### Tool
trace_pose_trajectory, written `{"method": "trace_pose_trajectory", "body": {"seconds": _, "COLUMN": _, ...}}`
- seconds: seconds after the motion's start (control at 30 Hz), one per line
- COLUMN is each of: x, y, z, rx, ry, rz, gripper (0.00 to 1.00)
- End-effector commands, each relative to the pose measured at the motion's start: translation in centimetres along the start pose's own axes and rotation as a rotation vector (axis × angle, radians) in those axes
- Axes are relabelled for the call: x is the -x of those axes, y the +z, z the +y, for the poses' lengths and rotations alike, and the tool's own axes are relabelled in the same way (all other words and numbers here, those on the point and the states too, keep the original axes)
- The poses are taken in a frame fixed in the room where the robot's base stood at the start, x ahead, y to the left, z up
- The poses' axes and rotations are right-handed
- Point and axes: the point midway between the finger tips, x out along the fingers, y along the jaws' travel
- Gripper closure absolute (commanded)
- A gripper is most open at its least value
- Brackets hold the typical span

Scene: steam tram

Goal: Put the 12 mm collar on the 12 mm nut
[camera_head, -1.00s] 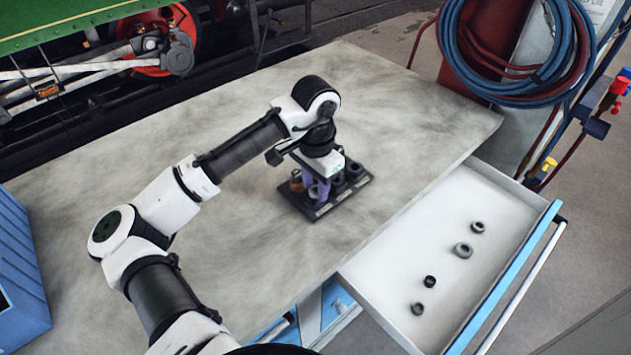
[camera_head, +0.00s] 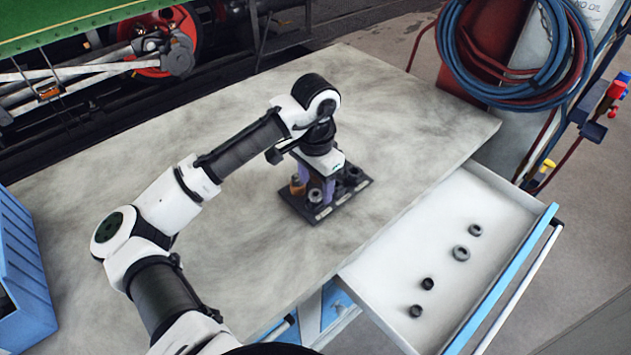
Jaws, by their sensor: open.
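My gripper (camera_head: 321,190) points down over a dark rack (camera_head: 322,214) on the workbench. Its purple fingers are open and reach down among the parts on the rack. The rack carries several parts: an orange-brown one (camera_head: 297,186) at the left, a grey ring-like one (camera_head: 314,196) in front by the fingers, and dark ones (camera_head: 351,177) at the right. Small labels line the rack's front edge, too small to read. I cannot tell which part is the 12 mm nut. Several dark and grey collars (camera_head: 461,253) lie in the open drawer; their sizes cannot be read. My gripper hides part of the rack.
The open white drawer (camera_head: 400,275) with a blue front juts out at the bench's right. A blue crate (camera_head: 22,270) stands at the left edge. Hoses (camera_head: 500,90) hang at the upper right. The grey bench top (camera_head: 410,120) is otherwise clear around the rack.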

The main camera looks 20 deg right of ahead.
Motion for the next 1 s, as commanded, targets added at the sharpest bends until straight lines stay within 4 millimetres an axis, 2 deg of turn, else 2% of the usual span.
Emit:
{"method": "trace_pose_trajectory", "body": {"seconds": 0.03, "x": 0.7, "y": 0.0, "z": 0.0, "rx": 0.0, "ry": 0.001, "rz": 0.0, "gripper": 0.43}}
{"method": "trace_pose_trajectory", "body": {"seconds": 0.63, "x": 4.9, "y": 0.0, "z": 0.0, "rx": -0.001, "ry": 0.001, "rz": 0.0, "gripper": 0.43}}
{"method": "trace_pose_trajectory", "body": {"seconds": 1.0, "x": 5.3, "y": 0.0, "z": 0.0, "rx": 0.0, "ry": 0.0, "rz": 0.0, "gripper": 0.43}}
